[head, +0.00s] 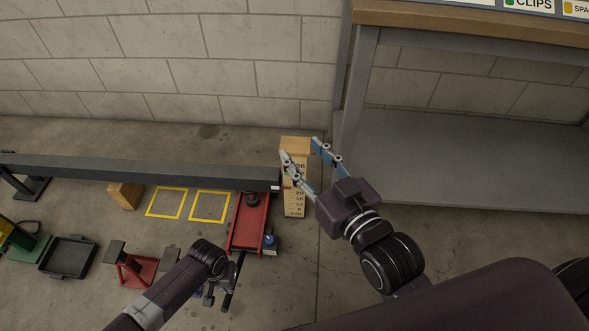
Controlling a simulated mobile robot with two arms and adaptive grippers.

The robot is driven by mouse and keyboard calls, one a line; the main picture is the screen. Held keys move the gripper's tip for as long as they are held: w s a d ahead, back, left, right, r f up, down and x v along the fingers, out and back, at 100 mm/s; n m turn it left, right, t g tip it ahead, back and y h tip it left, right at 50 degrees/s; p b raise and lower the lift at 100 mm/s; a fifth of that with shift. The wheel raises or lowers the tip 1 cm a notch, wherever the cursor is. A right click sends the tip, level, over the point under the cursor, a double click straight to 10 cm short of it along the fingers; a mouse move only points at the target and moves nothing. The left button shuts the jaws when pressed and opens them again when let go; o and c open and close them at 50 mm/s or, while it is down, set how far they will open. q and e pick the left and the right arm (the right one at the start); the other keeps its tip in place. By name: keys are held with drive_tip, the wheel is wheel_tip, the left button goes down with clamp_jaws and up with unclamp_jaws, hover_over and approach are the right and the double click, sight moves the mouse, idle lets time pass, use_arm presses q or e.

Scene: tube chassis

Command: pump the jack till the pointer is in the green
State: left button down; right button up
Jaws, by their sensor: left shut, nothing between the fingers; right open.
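The red floor jack (247,232) stands on the concrete under the right end of the long grey tube (150,174). Its round dark saddle is just below the tube; I cannot tell whether they touch. A wooden post with a number scale (294,206) stands at the tube's end. A small pale and red tip, perhaps the pointer, shows at that end. No green band can be made out, and my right gripper covers part of the scale. My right gripper (300,166) is open and empty above it. My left gripper (210,297) is shut and empty, beside the dark jack handle (228,300).
A red stand (133,270), a black tray (68,258) and a wooden block (125,195) lie left of the jack. Two yellow-outlined squares (210,207) on the floor are empty. A grey workbench (450,175) stands at the right.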

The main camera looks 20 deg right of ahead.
use_arm(q)
drive_tip(key=shift+r+p, duration=1.25)
drive_tip(key=shift+p, duration=0.05)
use_arm(e)
drive_tip(key=s+d+f+g+h, duration=0.1)
drive_tip(key=s+d+f+g, duration=0.1)
drive_tip(key=s+f+g, duration=0.3)
drive_tip(key=s+d+f+g+h, duration=0.1)
drive_tip(key=s+d+f+g, duration=0.15)
drive_tip(key=f, duration=0.45)
use_arm(q)
drive_tip(key=shift+r+p, duration=0.75)
drive_tip(key=shift+p, duration=0.1)
wheel_tip(320, 180, up, 3)
drive_tip(key=p, duration=0.3)
drive_tip(key=shift+f, duration=0.1)
use_arm(e)
drive_tip(key=s+d+f+g+h, duration=0.2)
drive_tip(key=s+f+g, duration=0.25)
drive_tip(key=s, duration=0.65)
use_arm(q)
wheel_tip(320, 180, up, 2)
drive_tip(key=shift+r+p, duration=0.15)
drive_tip(key=shift+p, duration=1.1)
use_arm(e)
wheel_tip(320, 180, down, 10)
drive_tip(key=g, duration=0.1)
drive_tip(key=shift+w+m, duration=0.3)
drive_tip(key=shift+w, duration=0.1)
